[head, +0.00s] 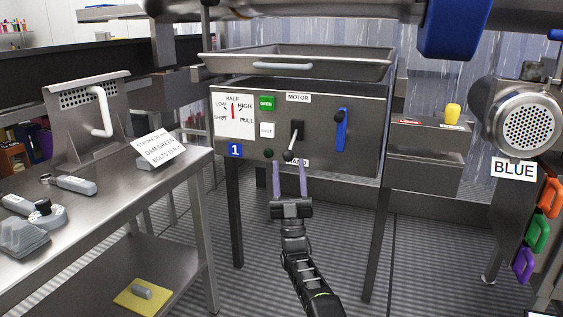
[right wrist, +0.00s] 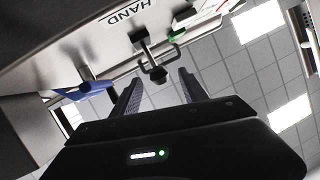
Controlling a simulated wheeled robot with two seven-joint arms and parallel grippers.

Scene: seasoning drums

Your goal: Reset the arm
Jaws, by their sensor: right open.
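My right gripper (head: 289,168) is open and empty, its two purple-grey fingers pointing up at the front of the steel control panel (head: 345,165). A lever (head: 292,145) with a pale rod and a black mount stands just above and between the fingertips. In the right wrist view the open fingers (right wrist: 160,82) lie either side of a black lever end (right wrist: 157,74), below the HAND label (right wrist: 127,13). I cannot tell whether they touch it. My left gripper is not in view.
A blue handle (head: 341,130) is right of the lever, and a black knob (head: 268,153) is left of it. A steel table (head: 120,187) with tools stands at left. Coloured handles (head: 537,232) hang at right. Grated floor (head: 400,260) is open below.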

